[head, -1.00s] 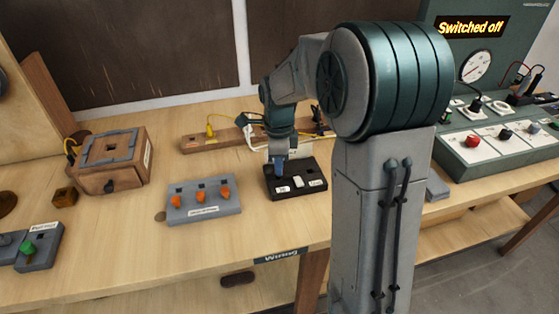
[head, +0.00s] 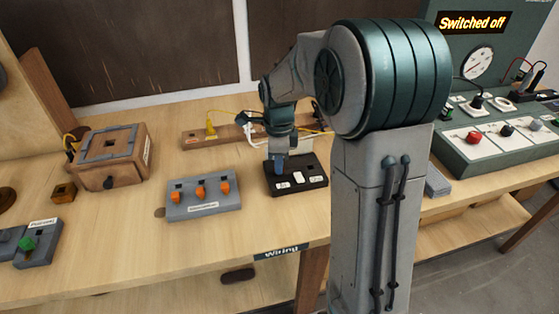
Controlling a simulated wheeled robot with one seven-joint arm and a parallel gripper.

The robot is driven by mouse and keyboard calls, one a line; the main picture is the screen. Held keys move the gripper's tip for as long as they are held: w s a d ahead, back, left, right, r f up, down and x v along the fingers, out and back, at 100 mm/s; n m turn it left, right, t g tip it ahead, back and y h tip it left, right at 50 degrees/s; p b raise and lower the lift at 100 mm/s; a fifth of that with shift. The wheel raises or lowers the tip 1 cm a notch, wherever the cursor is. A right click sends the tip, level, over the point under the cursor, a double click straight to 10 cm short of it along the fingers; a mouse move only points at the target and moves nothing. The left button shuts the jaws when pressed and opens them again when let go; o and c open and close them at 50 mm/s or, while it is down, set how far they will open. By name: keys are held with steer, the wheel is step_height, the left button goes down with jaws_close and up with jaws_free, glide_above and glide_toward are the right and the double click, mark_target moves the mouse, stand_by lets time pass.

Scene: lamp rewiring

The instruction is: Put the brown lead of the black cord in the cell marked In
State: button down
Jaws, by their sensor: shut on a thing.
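A black block (head: 314,189) with white labels lies on the table just right of centre; its label words are too small to read. My gripper (head: 278,168) points down over the block's left part, at or just above its top. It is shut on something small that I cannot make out. No brown lead or black cord can be told apart at the fingers, and the cell marked In cannot be picked out.
A grey block (head: 205,207) with orange levers lies left of the black block. A wooden box (head: 128,172) stands farther left. A wooden strip with a yellow plug (head: 211,127) lies behind. A panel reading "Switched off" (head: 474,22) stands right. Table in front is clear.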

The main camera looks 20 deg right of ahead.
steer(key=shift+f+b, duration=0.4)
steer(key=shift+f, duration=0.15)
stand_by(0.4)
steer(key=c, duration=1.3)
jaws_free()
step_height(320, 180, up, 13)
steer(key=s+f+n+t, duration=0.1)
steer(key=s+n, duration=0.6)
steer(key=s+f+n+t+p, duration=0.1)
steer(key=s+f+n, duration=0.1)
steer(key=s+n, duration=0.4)
steer(key=s+f+n, duration=0.2)
steer(key=s+n, duration=0.5)
steer(key=shift+s+n+t, duration=0.3)
steer(key=shift+n+t, duration=0.1)
